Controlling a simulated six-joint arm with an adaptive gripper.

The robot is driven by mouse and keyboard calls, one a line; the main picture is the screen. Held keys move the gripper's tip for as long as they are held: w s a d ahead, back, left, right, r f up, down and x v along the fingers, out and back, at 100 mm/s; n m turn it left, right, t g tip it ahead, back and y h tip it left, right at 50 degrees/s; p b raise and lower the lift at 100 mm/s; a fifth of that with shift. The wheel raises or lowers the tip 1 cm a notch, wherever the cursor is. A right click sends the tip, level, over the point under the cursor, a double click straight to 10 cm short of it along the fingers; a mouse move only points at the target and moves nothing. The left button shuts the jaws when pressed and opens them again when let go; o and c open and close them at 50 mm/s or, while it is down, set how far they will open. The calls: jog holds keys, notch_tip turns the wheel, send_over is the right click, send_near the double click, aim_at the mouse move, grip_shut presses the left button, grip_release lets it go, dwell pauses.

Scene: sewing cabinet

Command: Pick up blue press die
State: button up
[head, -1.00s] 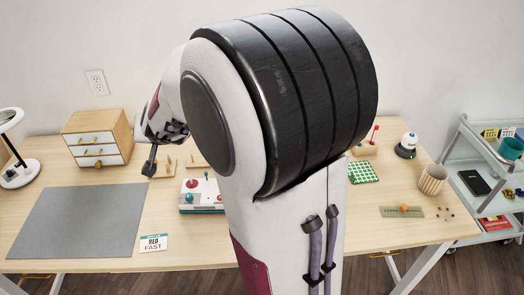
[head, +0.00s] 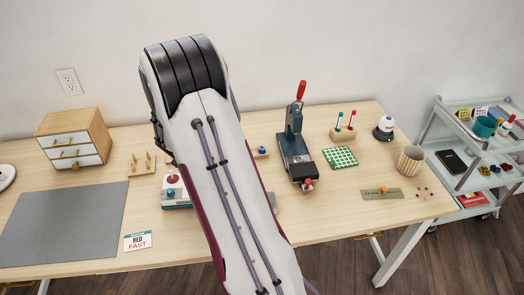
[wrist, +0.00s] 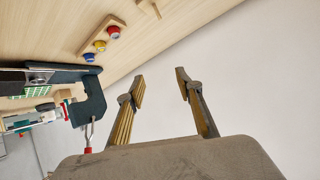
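The blue press die (wrist: 89,57) is a small blue knob at the lower end of a wooden holder (wrist: 119,24) in the wrist view. A yellow die (wrist: 100,46) and a red die (wrist: 113,32) sit beside it in the row. In the head view a blue knob (head: 261,148) shows on a wooden block just right of my arm, which hides the rest of that row. My gripper (wrist: 160,86) is open and empty in the wrist view. Its fingers are apart, right of and below the blue die in the picture, with pale wall behind them.
A dark blue press (head: 294,155) with a red handle stands right of the holder; its frame (wrist: 90,103) is close to my fingers in the wrist picture. A green gridded mat (head: 340,157) and a woven cup (head: 410,160) are farther right. A grey mat (head: 65,220) lies left.

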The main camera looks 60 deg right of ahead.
aim_at(260, 149)
jog(key=s+d+f+m+g, duration=0.1)
jog(key=s+d+f, duration=0.2)
jog(key=s+d+f+m+g+h, duration=0.1)
jog(key=s+d+f+g, duration=0.1)
jog(key=s+f, duration=0.1)
jog(key=s+d+f+g+h, duration=0.1)
jog(key=s+d+f+g, duration=0.1)
jog(key=s+d+f, duration=0.1)
jog(key=shift+s+d+f+m, duration=0.25)
jog(key=shift+s+d+m, duration=0.05)
jog(key=shift+s+m, duration=0.15)
jog(key=shift+s+d+f, duration=0.15)
jog(key=shift+s+f, duration=0.05)
jog(key=shift+s, duration=0.15)
jog(key=shift+x, duration=1.3)
jog(key=shift+f+x, duration=0.2)
jog(key=shift+x, duration=2.3)
jog(key=shift+s+f, duration=0.15)
jog(key=shift+f, duration=0.1)
